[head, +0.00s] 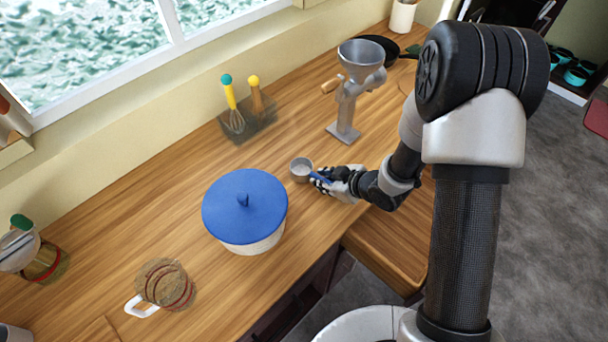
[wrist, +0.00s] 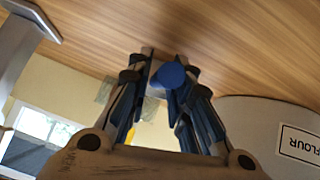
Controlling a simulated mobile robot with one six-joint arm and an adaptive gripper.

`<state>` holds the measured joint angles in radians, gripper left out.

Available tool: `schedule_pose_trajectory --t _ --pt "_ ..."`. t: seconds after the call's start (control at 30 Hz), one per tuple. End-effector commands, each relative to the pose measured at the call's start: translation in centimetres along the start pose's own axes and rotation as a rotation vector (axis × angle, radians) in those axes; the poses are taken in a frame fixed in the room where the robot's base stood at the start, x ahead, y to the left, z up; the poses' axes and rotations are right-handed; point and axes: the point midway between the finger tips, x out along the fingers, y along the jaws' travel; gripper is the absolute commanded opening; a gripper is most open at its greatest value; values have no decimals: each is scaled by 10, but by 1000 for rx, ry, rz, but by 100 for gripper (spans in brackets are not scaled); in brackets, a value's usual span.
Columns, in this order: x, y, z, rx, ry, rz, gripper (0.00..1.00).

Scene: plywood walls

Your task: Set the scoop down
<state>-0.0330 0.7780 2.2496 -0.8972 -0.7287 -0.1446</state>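The scoop (head: 301,168) has a small grey metal cup and a blue handle. My gripper (head: 318,180) is closed around the handle, right of the lidded pot in the head view. In the wrist view my gripper (wrist: 163,62) has its fingers on both sides of the scoop, whose round blue handle end (wrist: 171,75) shows between them. The cup is mostly hidden there. The scoop is low over the wooden counter (head: 300,215); I cannot tell whether it touches the wood.
A white pot with a blue lid (head: 245,205) stands close left; its side reads FLOUR in the wrist view (wrist: 270,120). A grey grinder (head: 350,95) stands behind right. A utensil holder (head: 248,125) is near the wall. A mug (head: 166,284) is front left.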

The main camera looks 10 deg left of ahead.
Motion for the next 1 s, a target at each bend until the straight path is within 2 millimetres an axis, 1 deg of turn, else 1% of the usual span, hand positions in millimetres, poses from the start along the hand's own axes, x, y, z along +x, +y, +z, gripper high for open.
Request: schedule_pose_trajectory --t 0.03,0.1,0.3,0.6,1.0 --pt "5 -1 1 -1 0 -1 20" --pt "8 0 0 -1 0 -1 20" --pt "7 0 0 0 0 0 20" --pt "7 0 0 0 0 0 0" --pt "7 0 0 0 0 0 0"
